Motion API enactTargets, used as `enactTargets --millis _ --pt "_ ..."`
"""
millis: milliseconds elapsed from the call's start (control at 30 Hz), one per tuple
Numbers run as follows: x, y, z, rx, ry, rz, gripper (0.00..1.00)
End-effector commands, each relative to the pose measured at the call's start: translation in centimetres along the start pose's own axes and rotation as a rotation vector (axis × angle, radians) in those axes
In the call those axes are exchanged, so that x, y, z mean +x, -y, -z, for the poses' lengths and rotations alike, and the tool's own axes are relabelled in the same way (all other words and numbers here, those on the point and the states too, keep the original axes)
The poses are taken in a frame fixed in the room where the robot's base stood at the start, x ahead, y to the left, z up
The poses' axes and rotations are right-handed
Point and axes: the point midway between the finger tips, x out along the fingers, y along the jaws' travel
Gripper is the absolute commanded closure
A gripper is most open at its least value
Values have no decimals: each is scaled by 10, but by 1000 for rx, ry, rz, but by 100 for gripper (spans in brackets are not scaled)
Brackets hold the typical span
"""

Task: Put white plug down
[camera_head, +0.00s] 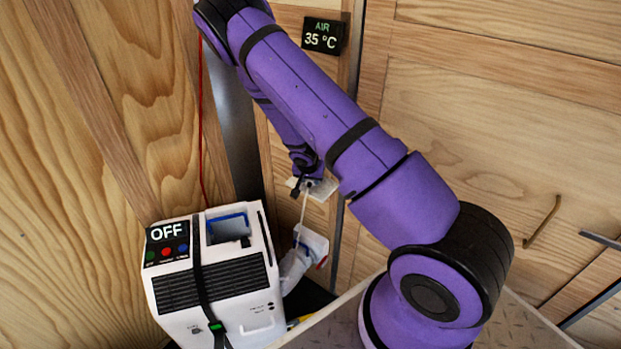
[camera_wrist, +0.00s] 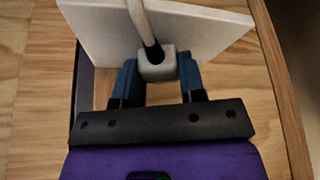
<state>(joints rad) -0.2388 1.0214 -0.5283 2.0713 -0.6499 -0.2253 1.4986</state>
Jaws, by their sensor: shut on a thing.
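The white plug (camera_wrist: 156,64) is between the two blue fingers of my gripper (camera_wrist: 157,77) in the wrist view, with a cable (camera_wrist: 139,18) leading up from it. My gripper is shut on it. Just beyond the plug is a flat white plate (camera_wrist: 90,32); whether the plug touches it or is apart from it I cannot tell. In the head view the white plate (camera_head: 322,190) shows on the wooden wall below my purple arm, and the cable (camera_head: 302,212) hangs down from there. My gripper is mostly hidden by my arm in that view.
A white machine (camera_head: 213,285) with an OFF display (camera_head: 166,232) and a black strap stands at the lower left. A white hose (camera_head: 296,266) is on its right side. A temperature display (camera_head: 323,35) reads AIR 35 °C. Wooden walls stand close behind.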

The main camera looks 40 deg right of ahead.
Motion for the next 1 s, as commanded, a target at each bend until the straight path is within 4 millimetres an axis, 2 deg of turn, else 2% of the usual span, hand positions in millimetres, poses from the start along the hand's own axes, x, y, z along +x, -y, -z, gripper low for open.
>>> enactTargets --millis 567,600,700,1000 --pt "10 0 -5 0 1 -1 100" --pt "10 0 -5 0 1 0 56" --pt "10 0 -5 0 1 0 37" --pt "8 0 -4 0 0 0 37"
